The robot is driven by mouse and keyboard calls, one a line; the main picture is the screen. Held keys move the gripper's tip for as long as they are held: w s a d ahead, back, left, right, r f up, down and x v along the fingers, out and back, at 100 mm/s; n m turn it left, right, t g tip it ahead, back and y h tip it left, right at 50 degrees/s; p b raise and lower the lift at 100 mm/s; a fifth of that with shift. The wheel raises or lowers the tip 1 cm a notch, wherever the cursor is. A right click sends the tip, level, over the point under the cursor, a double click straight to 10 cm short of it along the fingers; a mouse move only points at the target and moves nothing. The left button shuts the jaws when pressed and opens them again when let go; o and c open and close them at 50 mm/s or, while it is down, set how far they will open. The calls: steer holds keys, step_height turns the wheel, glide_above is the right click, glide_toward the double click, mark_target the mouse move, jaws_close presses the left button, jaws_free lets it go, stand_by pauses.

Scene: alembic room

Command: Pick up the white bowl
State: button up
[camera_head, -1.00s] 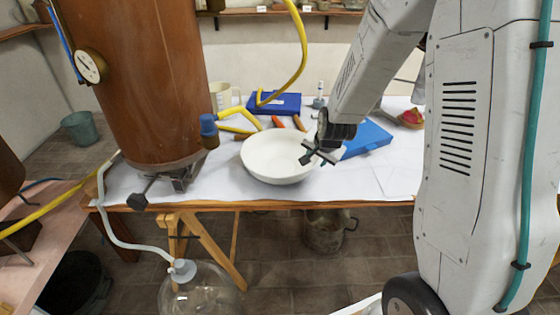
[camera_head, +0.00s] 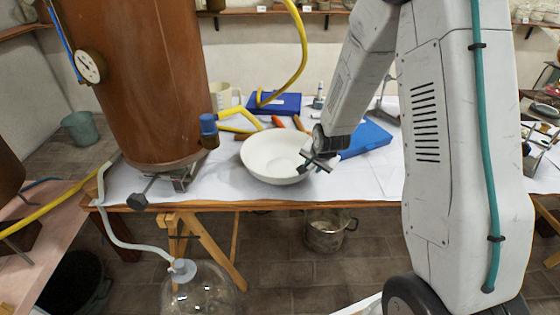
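The white bowl (camera_head: 268,160) stands upright on the white-covered table in the camera_head view. It looks empty. My gripper (camera_head: 308,166) is at the bowl's right rim, its dark fingers overlapping the rim in the picture. The fingers look spread apart, but they are small, and I cannot tell whether one is inside the bowl or whether they touch the rim. The bowl shows no tilt.
A large copper vessel (camera_head: 135,80) with a gauge stands left of the bowl. Blue cases (camera_head: 366,138) lie right of and behind it. A yellow hose (camera_head: 300,45) hangs behind. The table (camera_head: 225,200) has a free strip in front.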

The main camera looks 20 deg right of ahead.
jaws_close()
stand_by(1.2)
